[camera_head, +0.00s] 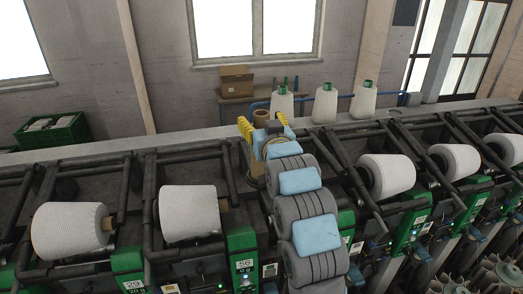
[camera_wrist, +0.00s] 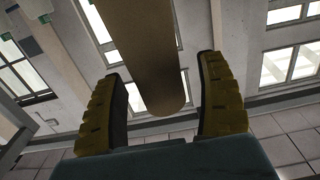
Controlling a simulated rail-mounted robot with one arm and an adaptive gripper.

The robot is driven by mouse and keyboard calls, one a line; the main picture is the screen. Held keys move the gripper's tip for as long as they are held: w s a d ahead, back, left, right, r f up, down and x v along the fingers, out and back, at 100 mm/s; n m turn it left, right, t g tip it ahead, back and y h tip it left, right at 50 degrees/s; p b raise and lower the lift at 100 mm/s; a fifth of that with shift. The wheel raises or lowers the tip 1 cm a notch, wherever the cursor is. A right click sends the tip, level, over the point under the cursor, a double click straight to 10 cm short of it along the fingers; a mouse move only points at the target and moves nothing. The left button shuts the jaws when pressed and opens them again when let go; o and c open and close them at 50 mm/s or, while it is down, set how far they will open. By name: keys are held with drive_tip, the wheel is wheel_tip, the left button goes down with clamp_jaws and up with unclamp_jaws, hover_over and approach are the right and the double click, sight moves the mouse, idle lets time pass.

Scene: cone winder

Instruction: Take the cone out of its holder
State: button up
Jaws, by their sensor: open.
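In the wrist view the brown cone (camera_wrist: 150,55) comes down from the top edge between the two fingers of my gripper (camera_wrist: 160,68). Gaps show on both sides of it, so the fingers are open and seem not to touch it. The holder of this cone is hidden behind my arm and gripper in the head view and cannot be made out in the wrist view.
White yarn packages (camera_head: 73,230), (camera_head: 189,213), (camera_head: 386,175) sit in black cradle arms along the winder. Three white cones with green tops (camera_head: 325,105) stand on the ledge behind. A green crate (camera_head: 52,133) and cardboard boxes (camera_head: 236,82) are at the back.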

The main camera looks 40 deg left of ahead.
drive_tip(key=c, duration=1.2)
drive_tip(key=shift+r, duration=0.1)
